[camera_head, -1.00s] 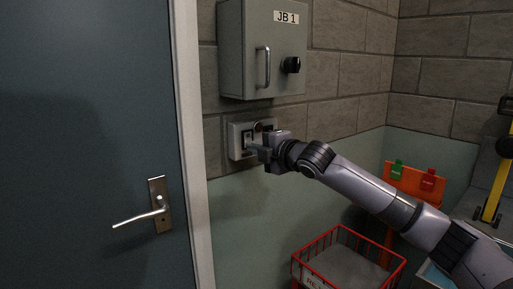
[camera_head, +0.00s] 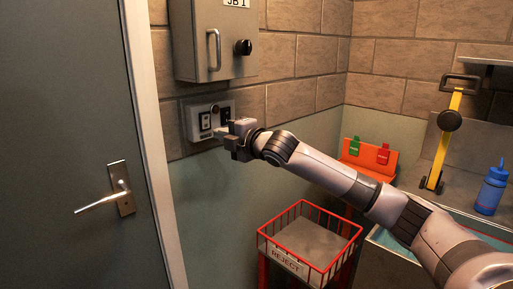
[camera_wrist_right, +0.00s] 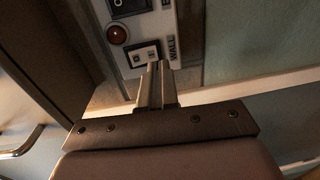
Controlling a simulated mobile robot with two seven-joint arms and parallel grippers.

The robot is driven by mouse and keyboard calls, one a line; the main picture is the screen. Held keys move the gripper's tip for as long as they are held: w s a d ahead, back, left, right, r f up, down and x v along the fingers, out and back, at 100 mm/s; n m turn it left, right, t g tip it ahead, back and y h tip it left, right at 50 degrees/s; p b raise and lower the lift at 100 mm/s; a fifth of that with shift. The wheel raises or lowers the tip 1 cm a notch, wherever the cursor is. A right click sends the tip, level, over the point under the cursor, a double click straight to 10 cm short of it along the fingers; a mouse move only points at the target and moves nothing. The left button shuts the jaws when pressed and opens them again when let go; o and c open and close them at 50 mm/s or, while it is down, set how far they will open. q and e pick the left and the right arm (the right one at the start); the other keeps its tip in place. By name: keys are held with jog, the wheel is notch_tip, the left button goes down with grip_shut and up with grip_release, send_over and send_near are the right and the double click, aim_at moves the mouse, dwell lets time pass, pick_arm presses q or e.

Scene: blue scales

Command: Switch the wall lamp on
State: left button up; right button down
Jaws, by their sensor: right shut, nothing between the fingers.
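A pale switch plate (camera_head: 193,124) is on the brick wall below a grey cabinet. It carries a dark rocker switch (camera_head: 205,121) on its left and another at its right, partly hidden by my gripper. In the right wrist view, the rocker labelled WALL (camera_wrist_right: 145,54) is by my fingertips, beside a red round indicator (camera_wrist_right: 118,34) and a black rocker (camera_wrist_right: 128,6). My right gripper (camera_head: 222,128) is shut and empty, just in front of the plate's right part; I cannot tell whether it touches. The lamp itself is not in view; warm light falls on the walls.
The grey cabinet (camera_head: 222,62) with handle and black knob is above the plate. A door (camera_head: 60,120) with a lever handle (camera_head: 103,203) is at left. A red wire reject basket (camera_head: 300,262) stands below. A blue bottle (camera_head: 491,188) and yellow tool (camera_head: 446,140) are at right.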

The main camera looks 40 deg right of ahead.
jog(key=s+f+b, duration=0.1)
jog(key=s+b, duration=0.2)
jog(key=s, duration=0.6)
jog(key=shift+s+d+b, duration=0.3)
jog(key=shift+s+d, duration=0.1)
jog(key=shift+f, duration=0.1)
